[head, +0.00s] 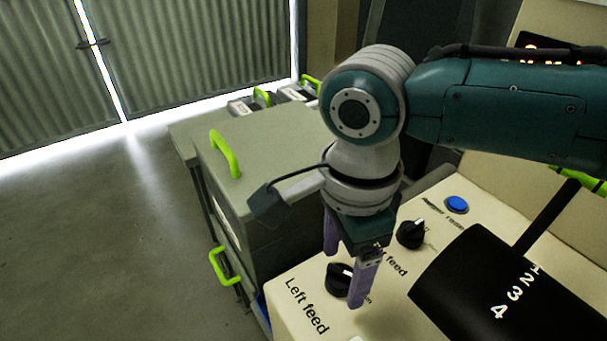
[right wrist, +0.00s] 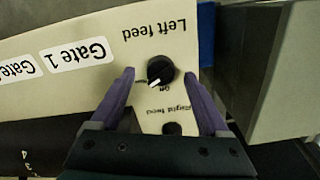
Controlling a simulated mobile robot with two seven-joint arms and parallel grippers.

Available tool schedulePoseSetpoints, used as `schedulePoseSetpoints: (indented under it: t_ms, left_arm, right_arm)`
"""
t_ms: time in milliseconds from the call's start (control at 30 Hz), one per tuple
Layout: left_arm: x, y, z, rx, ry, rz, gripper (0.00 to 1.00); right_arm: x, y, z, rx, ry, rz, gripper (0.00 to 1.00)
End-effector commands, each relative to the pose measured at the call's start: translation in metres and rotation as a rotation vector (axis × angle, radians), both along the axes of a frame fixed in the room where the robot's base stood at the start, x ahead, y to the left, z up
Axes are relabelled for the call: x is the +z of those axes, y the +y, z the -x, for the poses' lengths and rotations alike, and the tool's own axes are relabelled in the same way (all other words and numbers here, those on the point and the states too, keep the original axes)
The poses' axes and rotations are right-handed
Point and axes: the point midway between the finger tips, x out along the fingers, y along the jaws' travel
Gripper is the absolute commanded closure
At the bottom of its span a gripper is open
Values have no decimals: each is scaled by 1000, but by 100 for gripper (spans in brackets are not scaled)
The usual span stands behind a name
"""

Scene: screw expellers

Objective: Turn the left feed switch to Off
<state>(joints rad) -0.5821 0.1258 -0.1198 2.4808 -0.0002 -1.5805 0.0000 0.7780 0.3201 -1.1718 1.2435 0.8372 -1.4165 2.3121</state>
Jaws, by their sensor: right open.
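The left feed switch is a round black knob (head: 338,279) on the cream panel, beside the printed words "Left feed". In the right wrist view the left feed knob (right wrist: 160,68) shows a white pointer aimed to the lower left, near small lettering that looks like "On". My right gripper (head: 346,276) points down over this knob with its purple fingers open. In the right wrist view the fingertips (right wrist: 159,75) are on either side of the knob, with gaps; contact does not show. My left gripper is not in view.
The right feed knob (head: 410,234) and a blue button (head: 456,204) are farther along the panel. A black cover (head: 480,290) with numbers stands right of the gripper. Grey boxes with a green handle (head: 224,153) are at the left. The floor (head: 110,240) there is clear.

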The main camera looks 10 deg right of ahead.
Motion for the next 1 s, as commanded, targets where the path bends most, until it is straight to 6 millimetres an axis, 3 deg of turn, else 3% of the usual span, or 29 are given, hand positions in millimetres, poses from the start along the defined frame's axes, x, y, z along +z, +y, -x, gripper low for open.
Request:
schedulePoseSetpoints:
  t_ms: [133, 400, 1000]
  left_arm:
    - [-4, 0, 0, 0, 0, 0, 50]
    - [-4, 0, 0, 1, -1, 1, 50]
    - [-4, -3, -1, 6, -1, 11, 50]
  right_arm:
    - [-12, 0, 0, 0, -1, 1, 21]
    - [-13, 0, 0, 1, -2, 0, 21]
    - [-13, 0, 0, 1, -1, 0, 87]
